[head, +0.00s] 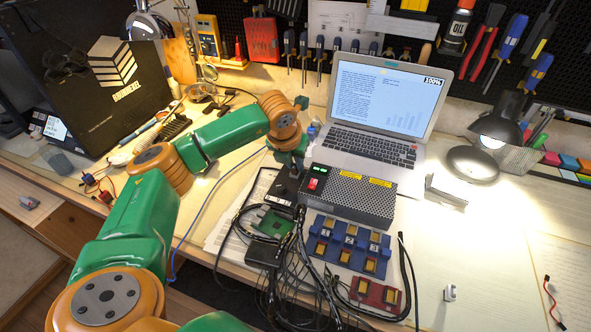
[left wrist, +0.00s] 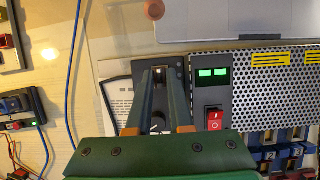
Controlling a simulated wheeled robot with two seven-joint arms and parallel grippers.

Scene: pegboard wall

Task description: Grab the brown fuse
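Several brownish-gold fuses, such as this brown fuse (head: 351,230), sit in a blue fuse block (head: 336,258) in front of the grey power supply. A red block (head: 375,292) below it holds similar ones; I cannot tell which is the task's fuse. The blue block's edge shows at the lower right of the left wrist view (left wrist: 289,143). My left gripper (head: 289,186) points down over the black panel left of the power supply, apart from the fuse block. My right gripper is out of view.
The perforated power supply (head: 352,197) with a red switch stands beside the gripper. A laptop (head: 370,145) is behind it. Black cables (head: 290,275) tangle left of the fuse blocks. A lamp (head: 497,135) stands right; the paper-covered desk there is fairly clear.

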